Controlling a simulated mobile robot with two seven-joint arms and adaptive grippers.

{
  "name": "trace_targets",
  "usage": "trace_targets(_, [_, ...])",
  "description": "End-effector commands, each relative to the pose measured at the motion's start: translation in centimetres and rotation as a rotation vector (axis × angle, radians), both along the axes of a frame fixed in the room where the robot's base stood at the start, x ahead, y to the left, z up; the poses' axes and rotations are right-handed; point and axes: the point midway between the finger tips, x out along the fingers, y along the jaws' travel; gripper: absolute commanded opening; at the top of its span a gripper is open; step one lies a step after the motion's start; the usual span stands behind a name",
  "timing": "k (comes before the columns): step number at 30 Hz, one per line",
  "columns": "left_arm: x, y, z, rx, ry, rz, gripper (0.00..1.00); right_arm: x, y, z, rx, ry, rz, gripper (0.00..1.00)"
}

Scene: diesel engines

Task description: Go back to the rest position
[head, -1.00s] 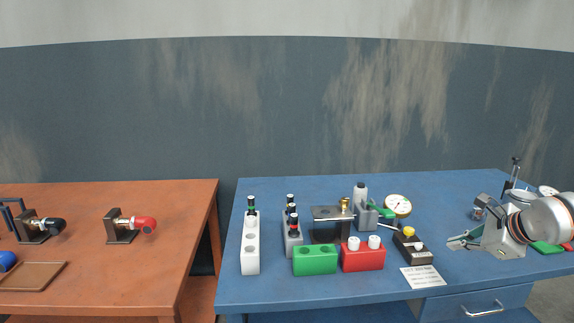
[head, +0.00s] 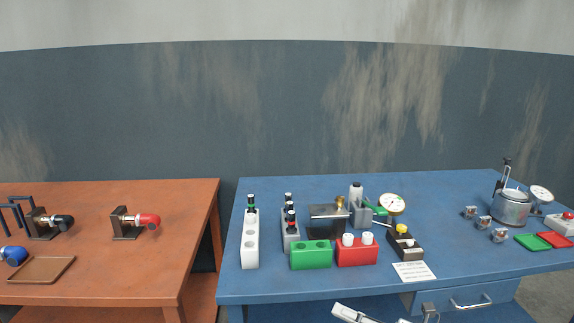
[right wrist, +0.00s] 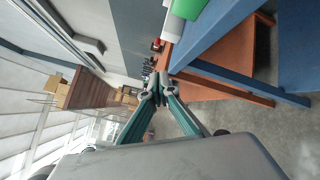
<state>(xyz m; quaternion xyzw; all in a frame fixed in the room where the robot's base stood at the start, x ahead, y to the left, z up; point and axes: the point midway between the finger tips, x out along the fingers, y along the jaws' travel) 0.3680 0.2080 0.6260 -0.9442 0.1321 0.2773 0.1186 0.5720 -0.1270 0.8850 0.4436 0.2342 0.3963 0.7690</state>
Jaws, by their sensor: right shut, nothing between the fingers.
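My right gripper (head: 352,313) shows only in part at the bottom edge of the head view, low in front of the blue table (head: 290,287). In the right wrist view its two fingers (right wrist: 153,84) meet at their tips, shut and empty. The right wrist view looks sideways past the blue table's edge. Most of the right arm is out of the head view. My left gripper is in neither view now.
The blue table holds a white rack (head: 250,245), a green block (head: 311,254), a red block (head: 357,252), gauges and a metal pot (head: 511,207). The orange table (head: 190,225) at left holds fittings and a brown tray (head: 40,269). A gap separates the tables.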

Motion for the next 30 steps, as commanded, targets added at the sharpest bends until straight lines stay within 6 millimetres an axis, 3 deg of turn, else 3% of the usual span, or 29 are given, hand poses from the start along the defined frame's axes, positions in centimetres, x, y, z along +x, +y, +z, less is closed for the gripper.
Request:
trace_targets(5, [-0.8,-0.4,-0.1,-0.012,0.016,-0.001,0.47,-2.0,-0.8,-3.2,0.421,0.357,-0.212,0.0])
trace_targets(11, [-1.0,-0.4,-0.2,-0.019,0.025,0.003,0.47,-6.0,-4.2,-10.9,0.839,0.789,-0.512,0.0])
trace_targets(15, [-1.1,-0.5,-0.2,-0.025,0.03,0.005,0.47,-11.4,-6.4,-17.8,1.099,1.091,-0.745,0.0])
trace_targets(19, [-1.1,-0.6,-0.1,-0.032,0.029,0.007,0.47,-16.6,-7.3,-22.7,1.266,1.298,-0.919,0.0])
trace_targets(24, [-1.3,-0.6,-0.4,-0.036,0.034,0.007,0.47,-21.0,-7.6,-25.8,1.38,1.441,-1.045,0.0])
trace_targets(30, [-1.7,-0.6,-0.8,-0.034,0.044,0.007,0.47,-22.1,-7.6,-26.5,1.408,1.477,-1.074,0.0])
